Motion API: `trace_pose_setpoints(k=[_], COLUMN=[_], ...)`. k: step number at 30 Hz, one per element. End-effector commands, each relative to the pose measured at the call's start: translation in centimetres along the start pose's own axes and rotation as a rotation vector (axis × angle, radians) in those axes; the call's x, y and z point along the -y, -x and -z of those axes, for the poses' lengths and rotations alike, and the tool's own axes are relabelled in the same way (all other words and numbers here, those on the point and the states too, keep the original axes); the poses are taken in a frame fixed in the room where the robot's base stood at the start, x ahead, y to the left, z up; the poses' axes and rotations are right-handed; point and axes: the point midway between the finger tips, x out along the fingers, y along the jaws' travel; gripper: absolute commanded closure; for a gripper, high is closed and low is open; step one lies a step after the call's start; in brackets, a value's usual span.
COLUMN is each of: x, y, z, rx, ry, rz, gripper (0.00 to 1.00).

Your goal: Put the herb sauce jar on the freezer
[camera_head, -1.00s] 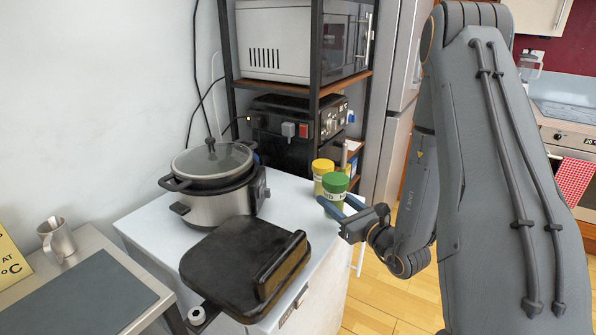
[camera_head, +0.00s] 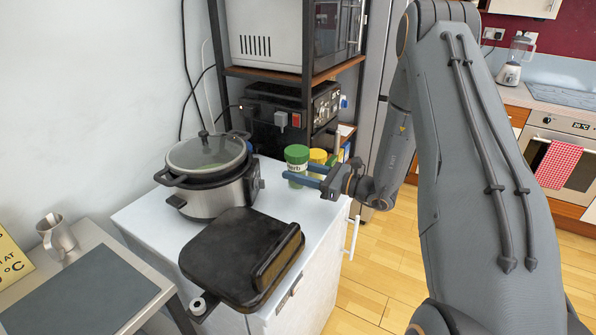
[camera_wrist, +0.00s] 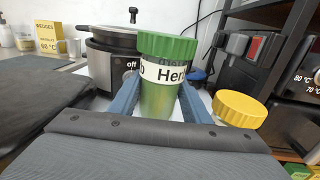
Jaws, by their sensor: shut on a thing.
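The herb sauce jar (camera_head: 297,164) has a green lid and a white label reading "Herb". My gripper (camera_head: 306,176) is shut on it, with blue fingers on either side of its body. In the wrist view the jar (camera_wrist: 162,85) stands upright between the fingers (camera_wrist: 160,104). The white freezer (camera_head: 280,202) is the low cabinet beneath the cooker, and the jar is over its back right part. I cannot tell whether the jar's base touches the top.
A yellow-lidded jar (camera_head: 318,157) stands just right of the herb jar. A slow cooker (camera_head: 212,185) and a black grill (camera_head: 240,255) take up much of the freezer top. A shelf rack (camera_head: 312,80) rises behind.

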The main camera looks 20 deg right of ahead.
Motion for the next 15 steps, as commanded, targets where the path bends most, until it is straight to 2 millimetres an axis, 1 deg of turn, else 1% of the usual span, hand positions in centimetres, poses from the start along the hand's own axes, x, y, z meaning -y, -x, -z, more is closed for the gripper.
trace_pose_setpoints(k=[4, 8, 15], x=[0.1, 0.1, 0.1], y=[0.2, 0.2, 0.2], z=[0.1, 0.8, 2.9], rx=[0.000, 0.000, 0.000], ry=[0.001, 0.001, 0.000], rz=[0.000, 0.000, 0.000], gripper=[0.93, 0.93, 0.93])
